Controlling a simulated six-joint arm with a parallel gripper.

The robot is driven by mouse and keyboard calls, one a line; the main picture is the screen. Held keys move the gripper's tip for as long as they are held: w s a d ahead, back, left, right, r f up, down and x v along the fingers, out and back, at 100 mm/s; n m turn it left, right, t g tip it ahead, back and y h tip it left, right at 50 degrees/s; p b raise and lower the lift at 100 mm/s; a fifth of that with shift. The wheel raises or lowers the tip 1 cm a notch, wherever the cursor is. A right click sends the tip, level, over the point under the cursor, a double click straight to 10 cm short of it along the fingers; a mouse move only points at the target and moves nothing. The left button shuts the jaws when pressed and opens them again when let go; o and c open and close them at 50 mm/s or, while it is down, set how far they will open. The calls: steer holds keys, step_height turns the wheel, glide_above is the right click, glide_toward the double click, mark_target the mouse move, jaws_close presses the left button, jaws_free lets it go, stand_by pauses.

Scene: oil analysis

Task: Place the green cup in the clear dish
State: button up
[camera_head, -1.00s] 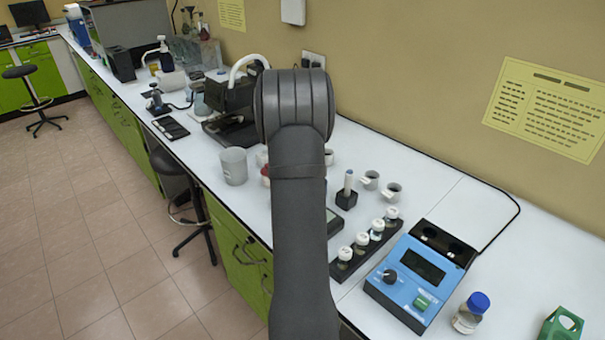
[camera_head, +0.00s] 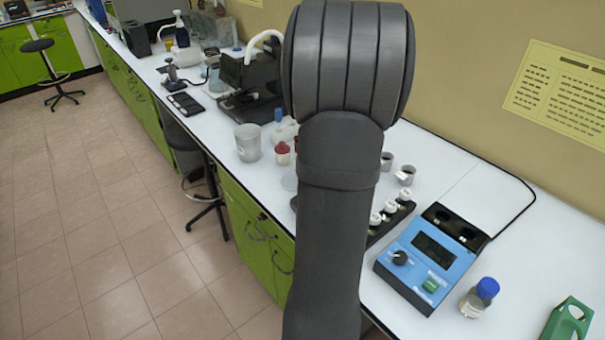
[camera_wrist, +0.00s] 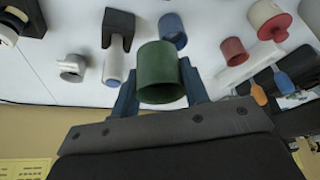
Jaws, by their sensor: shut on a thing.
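The green cup (camera_wrist: 160,72) is between the two blue fingers of my gripper (camera_wrist: 158,90) in the wrist view, with its open end toward the camera. My gripper is shut on it and holds it above the white bench. In the head view my own arm hides the gripper and the cup. A pale round edge just left of my arm in the head view may be the clear dish (camera_head: 290,182); most of it is covered. I cannot make out the dish in the wrist view.
The wrist view shows a blue cup (camera_wrist: 172,30), a red cup (camera_wrist: 233,50), a grey cup (camera_wrist: 72,67) and a black stand (camera_wrist: 118,28). A grey beaker (camera_head: 248,143), a red-capped bottle (camera_head: 282,153) and a blue meter (camera_head: 430,258) stand on the bench in the head view.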

steer(key=a+f, duration=0.2)
steer(key=a, duration=0.2)
steer(key=a+f+n, duration=0.1)
steer(key=a+f, duration=0.1)
steer(key=a, duration=0.2)
steer(key=a+f+n, duration=0.1)
steer(key=a+f, duration=0.1)
steer(key=a, duration=0.2)
steer(key=shift+w+a+f+y, duration=0.15)
steer(key=shift+a+f+y, duration=0.2)
steer(key=shift+f+y, duration=0.05)
steer(key=shift+f, duration=2.05)
steer(key=shift+f, duration=0.15)
steer(key=o, duration=1)
steer(key=shift+c, duration=0.2)
steer(key=v, duration=1.2)
